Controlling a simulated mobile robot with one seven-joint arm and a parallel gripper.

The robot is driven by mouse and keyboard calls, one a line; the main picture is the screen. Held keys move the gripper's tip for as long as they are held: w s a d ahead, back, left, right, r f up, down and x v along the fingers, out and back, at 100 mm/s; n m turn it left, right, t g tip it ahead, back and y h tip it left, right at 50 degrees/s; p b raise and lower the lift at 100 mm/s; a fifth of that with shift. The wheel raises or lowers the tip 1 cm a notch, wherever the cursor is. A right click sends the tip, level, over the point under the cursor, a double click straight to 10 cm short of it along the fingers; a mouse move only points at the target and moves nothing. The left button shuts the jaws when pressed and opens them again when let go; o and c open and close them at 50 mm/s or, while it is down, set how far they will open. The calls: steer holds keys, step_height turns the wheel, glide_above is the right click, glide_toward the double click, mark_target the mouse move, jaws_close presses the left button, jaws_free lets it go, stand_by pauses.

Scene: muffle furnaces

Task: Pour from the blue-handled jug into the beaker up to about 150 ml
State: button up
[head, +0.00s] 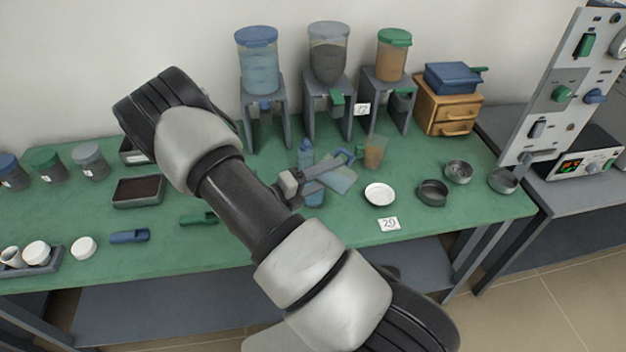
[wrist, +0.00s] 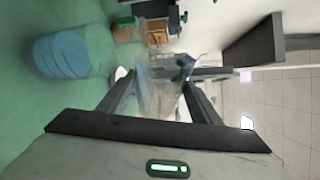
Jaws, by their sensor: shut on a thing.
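My gripper (head: 318,174) is shut on the blue-handled jug (head: 341,180), a clear vessel held tilted above the green table. In the wrist view the jug (wrist: 160,94) sits between my fingers (wrist: 162,88), with a blue part at its right. A clear beaker with blue content (head: 315,196) stands on the table just below and left of the jug, partly covered by my gripper. What looks like the same beaker shows blurred in the wrist view (wrist: 62,56). The fill level and any stream from the jug cannot be made out.
A jug with brown content (head: 374,153) stands to the right, behind a white dish (head: 380,194) and dark bowls (head: 433,193). Hoppers on stands (head: 258,62) line the back.

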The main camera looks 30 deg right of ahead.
steer(key=shift+c, duration=0.2)
steer(key=shift+s+d+r+m+p, duration=0.1)
steer(key=shift+r+m+p, duration=0.4)
steer(key=shift+p, duration=0.1)
steer(key=shift+s+f+y, duration=0.1)
steer(key=shift+f+y, duration=0.05)
steer(key=shift+y, duration=0.15)
steer(key=shift+s+d+r+m+p, duration=0.15)
steer(key=shift+r+m+p, duration=0.2)
steer(key=shift+m, duration=0.25)
steer(key=shift+s+r+m+y, duration=0.1)
steer(key=shift+r+m+y, duration=0.15)
steer(key=shift+m, duration=0.25)
steer(key=shift+s+d+m+t+y, duration=0.1)
steer(key=shift+s+m+t+y, duration=0.1)
steer(key=shift+m+t+y, duration=0.3)
